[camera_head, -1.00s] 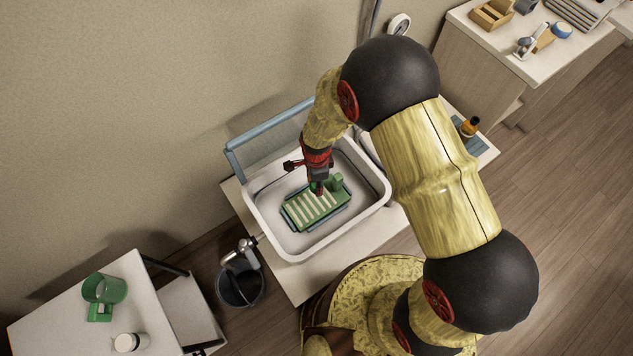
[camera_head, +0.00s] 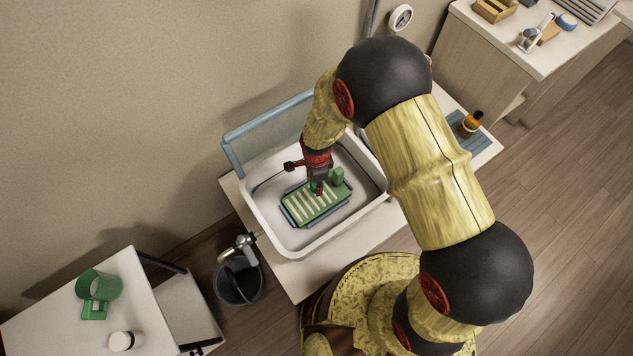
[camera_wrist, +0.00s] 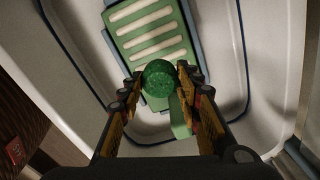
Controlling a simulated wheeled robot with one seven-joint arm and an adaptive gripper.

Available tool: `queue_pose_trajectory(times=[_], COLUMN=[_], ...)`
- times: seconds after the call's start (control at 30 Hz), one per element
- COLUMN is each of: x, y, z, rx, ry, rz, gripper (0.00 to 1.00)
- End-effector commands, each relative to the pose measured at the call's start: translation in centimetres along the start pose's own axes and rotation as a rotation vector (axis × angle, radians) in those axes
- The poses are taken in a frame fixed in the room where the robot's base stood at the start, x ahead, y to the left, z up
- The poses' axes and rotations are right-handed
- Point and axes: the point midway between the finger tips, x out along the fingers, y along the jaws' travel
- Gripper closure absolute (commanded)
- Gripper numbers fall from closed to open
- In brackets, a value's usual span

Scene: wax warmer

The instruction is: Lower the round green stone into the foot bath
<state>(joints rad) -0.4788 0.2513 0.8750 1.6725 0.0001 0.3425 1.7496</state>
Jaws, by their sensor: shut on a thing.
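The round green stone (camera_wrist: 158,80) is held between the two fingers of my gripper (camera_wrist: 162,76) in the wrist view. The foot bath (camera_head: 268,222) is a white rectangular basin in the middle of the head view. On its floor lies a panel (camera_head: 307,211) with a green surface, pale ribs and a blue-grey edge. My gripper (camera_head: 318,190) points down inside the bath's outline, over the panel's upper part. In the head view the stone is mostly hidden by the fingers. Whether the stone touches the panel I cannot tell.
A green block (camera_head: 337,177) stands at the panel's upper right, close to my fingers. A blue-framed panel (camera_head: 270,125) rises behind the bath. A dark bucket (camera_head: 238,282) stands at lower left. A side table (camera_head: 160,320) holds a green cup (camera_head: 103,286). An amber bottle (camera_head: 470,124) stands at right.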

Motion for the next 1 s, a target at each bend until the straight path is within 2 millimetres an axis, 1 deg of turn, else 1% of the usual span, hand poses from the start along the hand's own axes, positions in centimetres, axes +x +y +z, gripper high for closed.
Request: queue_pose_trajectory(times=[0.03,0.8,1.0], x=[0.4,3.8,4.0], y=[0.0,0.0,0.0], z=[0.0,0.0,0.0], rx=[0.000,0.000,0.000], ry=[0.000,0.000,0.000], rz=[0.000,0.001,0.000], gripper=[0.96,0.96,0.96])
